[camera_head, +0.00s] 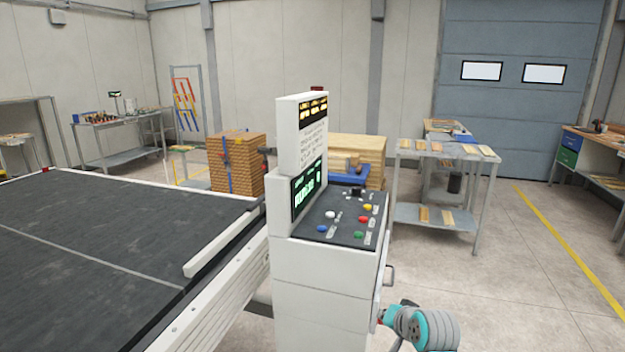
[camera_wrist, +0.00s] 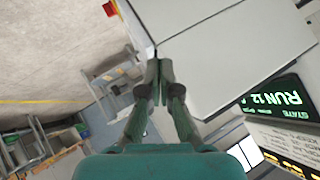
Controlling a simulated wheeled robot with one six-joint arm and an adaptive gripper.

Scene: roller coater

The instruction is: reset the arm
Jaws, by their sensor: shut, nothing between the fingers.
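My gripper (camera_wrist: 158,68) is in the middle of the wrist view, with its two fingers together and nothing between them. Its tips appear in front of the white console housing; whether they touch it I cannot tell. In the head view, a teal and grey part of my arm (camera_head: 425,328) shows at the bottom, beside the right side of the white control console (camera_head: 322,300). The gripper's fingers are not clear there. The console's screen (camera_wrist: 275,105) reads RUN 12 in the wrist view.
The console's sloped panel (camera_head: 345,217) carries several coloured buttons. A dark conveyor belt (camera_head: 90,235) lies to the left. A brick-patterned stack (camera_head: 236,165) and a grey metal table (camera_head: 446,150) stand behind. The floor (camera_head: 530,290) to the right is clear.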

